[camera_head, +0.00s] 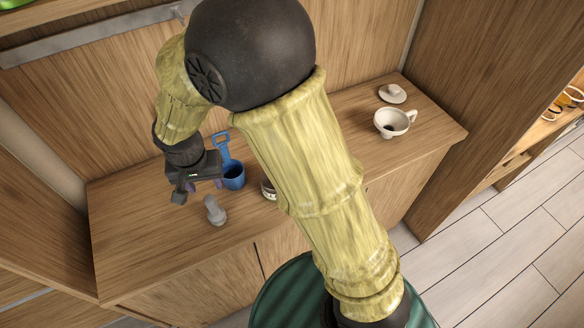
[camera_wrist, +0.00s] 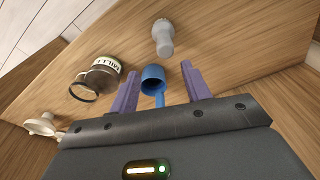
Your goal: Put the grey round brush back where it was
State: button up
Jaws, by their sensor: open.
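The grey round brush (camera_head: 214,210) is on the wooden counter near its front edge, in the left half of the head view. It also shows at the top middle of the wrist view (camera_wrist: 163,38), beyond my fingertips. I cannot tell surely whether it stands or lies. My gripper (camera_head: 189,187) is open and empty above the counter, to the left of and behind the brush in the head view. In the wrist view, its two purple fingers (camera_wrist: 160,72) are spread, with the brush apart from them.
A blue long-handled scoop (camera_head: 234,178) stands just right of my gripper; in the wrist view it appears between the fingers. A labelled glass jar (camera_wrist: 101,75) is partly hidden by my arm in the head view. A white cup (camera_head: 392,123) and white lid (camera_head: 392,94) are at right. The counter's left end is clear.

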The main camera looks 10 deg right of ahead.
jog(key=s+d+r, duration=0.2)
jog(key=s+d, duration=0.1)
jog(key=d, duration=0.9)
jog(key=s+d+r+t, duration=0.1)
jog(key=s+d+r, duration=0.1)
jog(key=d, duration=1)
jog(key=shift+s+d+r+n, duration=0.2)
jog(key=shift+s+d+n, duration=0.2)
